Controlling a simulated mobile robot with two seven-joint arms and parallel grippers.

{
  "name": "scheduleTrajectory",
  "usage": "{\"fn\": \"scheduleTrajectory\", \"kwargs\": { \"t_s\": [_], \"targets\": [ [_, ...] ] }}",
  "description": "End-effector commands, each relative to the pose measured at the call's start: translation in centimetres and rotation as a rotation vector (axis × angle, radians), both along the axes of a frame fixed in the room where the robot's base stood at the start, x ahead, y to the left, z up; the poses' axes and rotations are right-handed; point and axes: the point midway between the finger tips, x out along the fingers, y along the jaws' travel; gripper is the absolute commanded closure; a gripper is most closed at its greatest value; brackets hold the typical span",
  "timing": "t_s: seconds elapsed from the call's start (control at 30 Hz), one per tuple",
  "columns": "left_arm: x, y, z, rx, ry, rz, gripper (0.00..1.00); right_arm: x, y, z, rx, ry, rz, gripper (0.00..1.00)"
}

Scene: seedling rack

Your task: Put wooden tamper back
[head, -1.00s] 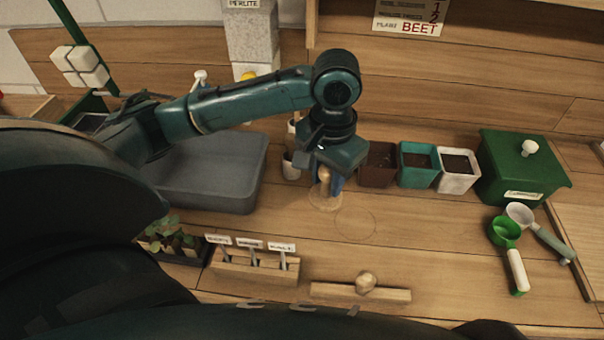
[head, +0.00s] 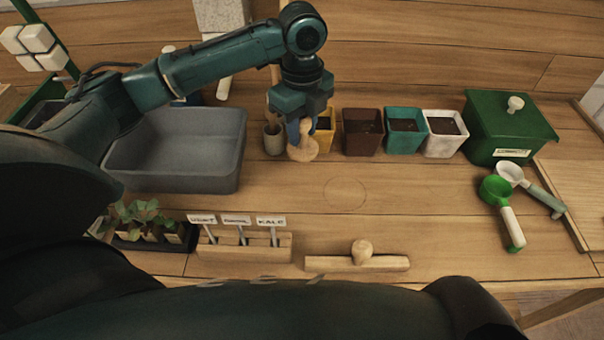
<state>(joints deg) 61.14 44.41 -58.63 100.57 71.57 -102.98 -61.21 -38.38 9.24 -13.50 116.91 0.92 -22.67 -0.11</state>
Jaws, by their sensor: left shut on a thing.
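My left gripper (head: 300,124) points down and is shut on the wooden tamper (head: 303,149), a pale piece with a round base. The fingers hide the tamper's upper part. The tamper is in front of the yellow pot, left of and behind a thin round outline (head: 345,193) on the bench. It appears to be off the bench, but its height is hard to tell. The outline is empty. My right gripper is not in view.
A grey tray (head: 178,190) stands left. Yellow (head: 324,140), brown (head: 361,140), teal (head: 404,142) and white (head: 440,146) pots line the back, beside a green box (head: 508,130). A knobbed wooden bar (head: 335,264) and label holder (head: 243,250) lie in front. Scoops (head: 510,225) lie right.

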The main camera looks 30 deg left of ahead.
Motion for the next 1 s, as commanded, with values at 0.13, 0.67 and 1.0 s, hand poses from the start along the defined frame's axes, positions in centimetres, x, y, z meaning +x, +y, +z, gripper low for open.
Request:
{"fn": "scheduleTrajectory", "kwargs": {
  "t_s": [0.13, 0.67, 1.0],
  "targets": [
    [-0.1, 0.1, -2.7, 0.002, 0.006, -0.004, 0.88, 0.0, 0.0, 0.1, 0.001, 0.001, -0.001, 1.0],
    [-0.1, 0.1, -9.1, 0.001, 0.001, -0.003, 0.88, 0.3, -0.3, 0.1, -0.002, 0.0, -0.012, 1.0],
    [-0.1, 0.1, -9.3, 0.002, 0.002, -0.003, 0.88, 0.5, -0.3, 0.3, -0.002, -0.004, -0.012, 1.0]
  ]
}}
